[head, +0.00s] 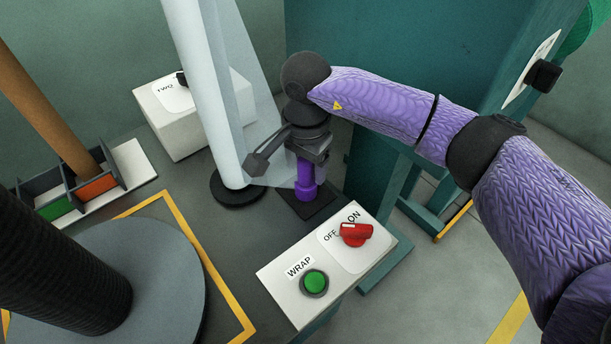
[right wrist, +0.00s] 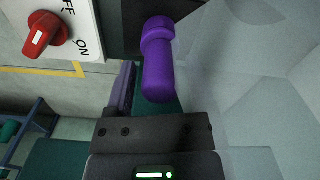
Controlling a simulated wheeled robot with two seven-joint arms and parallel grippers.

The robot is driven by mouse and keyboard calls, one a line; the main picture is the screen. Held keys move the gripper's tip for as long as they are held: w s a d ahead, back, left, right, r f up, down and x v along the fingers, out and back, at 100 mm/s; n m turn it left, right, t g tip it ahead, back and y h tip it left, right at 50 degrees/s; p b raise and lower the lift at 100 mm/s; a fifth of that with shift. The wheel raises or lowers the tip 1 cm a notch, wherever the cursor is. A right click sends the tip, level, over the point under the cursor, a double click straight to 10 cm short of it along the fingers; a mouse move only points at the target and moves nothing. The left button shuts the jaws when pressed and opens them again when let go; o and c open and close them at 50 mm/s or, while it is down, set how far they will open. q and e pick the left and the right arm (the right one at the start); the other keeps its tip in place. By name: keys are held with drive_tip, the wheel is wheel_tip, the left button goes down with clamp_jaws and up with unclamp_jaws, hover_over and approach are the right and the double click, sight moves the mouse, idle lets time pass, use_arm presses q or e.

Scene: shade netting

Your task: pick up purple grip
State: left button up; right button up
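The purple grip (head: 305,180) stands upright on a dark square base, behind the white control box. It also shows in the right wrist view (right wrist: 158,62), ahead of the gripper body. My right gripper (head: 294,163) is just above and around the grip's top in the head view, pointing down. Its fingers are spread, one out to the left and one at the right. I cannot tell whether either touches the grip. Pale translucent film covers the right side of the wrist view and hides a finger there. My left gripper is not in view.
A white control box (head: 290,270) with a green WRAP button (head: 314,282) and red OFF/ON switch (head: 355,234) stands in front. A white pole (head: 207,90) with translucent film stands close left. A black ribbed roll (head: 65,265) sits on a grey disc (head: 170,290).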

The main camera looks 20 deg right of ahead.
clamp_jaws()
drive_tip(key=shift+r, duration=0.1)
